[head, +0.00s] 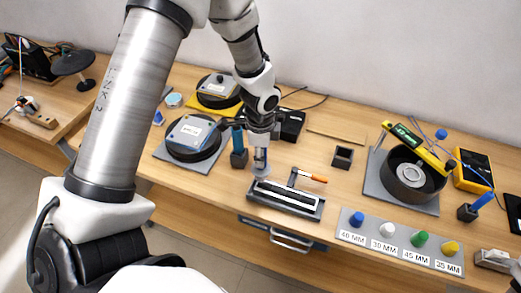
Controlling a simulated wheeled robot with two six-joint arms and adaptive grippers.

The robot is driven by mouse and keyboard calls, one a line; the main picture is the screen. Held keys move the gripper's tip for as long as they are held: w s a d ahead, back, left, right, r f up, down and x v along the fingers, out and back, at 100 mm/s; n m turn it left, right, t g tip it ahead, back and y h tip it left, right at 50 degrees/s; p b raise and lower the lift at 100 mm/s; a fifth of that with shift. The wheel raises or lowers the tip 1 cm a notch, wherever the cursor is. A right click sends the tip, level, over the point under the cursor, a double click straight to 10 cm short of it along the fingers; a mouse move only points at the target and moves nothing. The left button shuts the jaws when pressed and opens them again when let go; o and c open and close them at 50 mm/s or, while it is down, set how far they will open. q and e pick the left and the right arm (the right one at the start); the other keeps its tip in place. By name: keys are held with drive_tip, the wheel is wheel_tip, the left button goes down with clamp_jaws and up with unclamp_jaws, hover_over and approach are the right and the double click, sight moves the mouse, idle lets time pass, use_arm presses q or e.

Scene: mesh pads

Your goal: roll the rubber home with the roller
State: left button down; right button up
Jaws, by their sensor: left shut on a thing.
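My left gripper (260,168) points down over the left end of a dark tray-like frame (283,210). It is shut on a small pale grey thing, mostly hidden by the fingers, and I cannot tell what it is. A long pale strip (288,191) lies along the frame with a dark band beside it. A roller with an orange handle (314,178) lies just behind the frame, right of my left gripper and apart from it. Its metal end reaches the frame's back edge. My right gripper is not in view.
A blue-handled tool in a dark holder (239,158) stands close left of the gripper. A plate with coloured knobs (400,243) lies at the front right. A round dark bowl (410,178) and a small dark box (342,157) stand right.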

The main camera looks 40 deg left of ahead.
use_arm(q)
drive_tip(key=shift+f, duration=0.4)
